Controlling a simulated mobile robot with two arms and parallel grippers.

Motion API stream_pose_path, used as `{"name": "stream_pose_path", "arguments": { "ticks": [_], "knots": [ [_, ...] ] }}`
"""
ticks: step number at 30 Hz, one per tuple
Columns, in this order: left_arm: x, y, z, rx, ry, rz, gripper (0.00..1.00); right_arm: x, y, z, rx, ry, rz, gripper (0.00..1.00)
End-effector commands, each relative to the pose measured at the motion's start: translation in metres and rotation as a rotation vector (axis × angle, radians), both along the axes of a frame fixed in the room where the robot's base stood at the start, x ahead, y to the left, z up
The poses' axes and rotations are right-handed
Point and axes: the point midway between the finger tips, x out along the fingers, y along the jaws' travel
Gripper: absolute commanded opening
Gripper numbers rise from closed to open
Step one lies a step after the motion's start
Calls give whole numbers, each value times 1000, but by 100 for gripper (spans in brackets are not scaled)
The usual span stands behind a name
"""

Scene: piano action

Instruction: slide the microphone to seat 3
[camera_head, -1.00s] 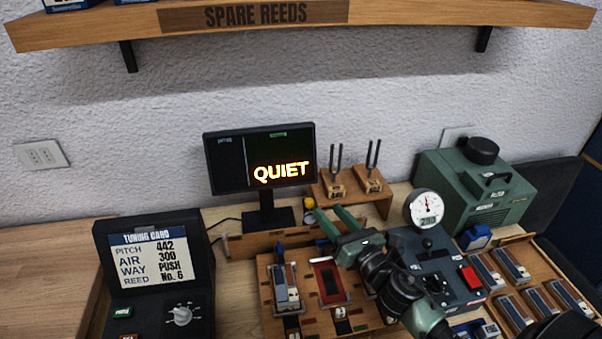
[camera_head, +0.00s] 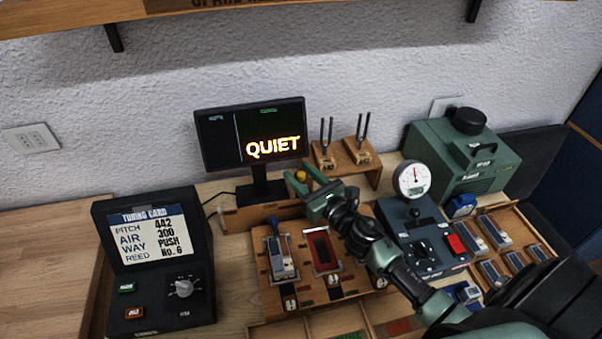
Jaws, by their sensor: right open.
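A small yellow-topped piece (camera_head: 300,176), which may be the microphone, shows just behind the wooden rail (camera_head: 243,217) at the back of the reed board. Its lower part is hidden. My right gripper (camera_head: 306,177) is open, with its green fingers pointing away toward the wall. Its fingertips are at the yellow piece, one on either side of it in the picture. I cannot tell whether they touch it. The reed board (camera_head: 265,262) carries a blue-handled slot and a red slot. No label for seat 3 can be read. My left gripper is not in view.
A monitor (camera_head: 250,140) reading QUIET stands behind the rail. Tuning forks on a wooden stand (camera_head: 375,176) are right of the gripper. A dark control box (camera_head: 425,240) with a gauge lies under my forearm's right. A tuning card console (camera_head: 150,270) stands left.

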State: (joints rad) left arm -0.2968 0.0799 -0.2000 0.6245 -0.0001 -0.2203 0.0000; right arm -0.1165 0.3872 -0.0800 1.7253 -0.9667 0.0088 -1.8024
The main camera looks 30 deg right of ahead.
Motion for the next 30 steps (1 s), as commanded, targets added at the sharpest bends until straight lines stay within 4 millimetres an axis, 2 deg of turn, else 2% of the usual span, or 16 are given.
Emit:
{"name": "stream_pose_path", "arguments": {
  "ticks": [2, 3, 7, 30],
  "knots": [
    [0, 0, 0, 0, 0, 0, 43, 0, 0, 0, 0, 0, 0, 43],
    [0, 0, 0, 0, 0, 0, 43, 0, 0, 0, 1, 0, 0, 37],
    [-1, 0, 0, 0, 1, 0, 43, 0, 0, 0, 1, 0, -1, 1],
    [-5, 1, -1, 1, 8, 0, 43, 0, 0, 0, 1, 0, -1, 0]
  ]
}}
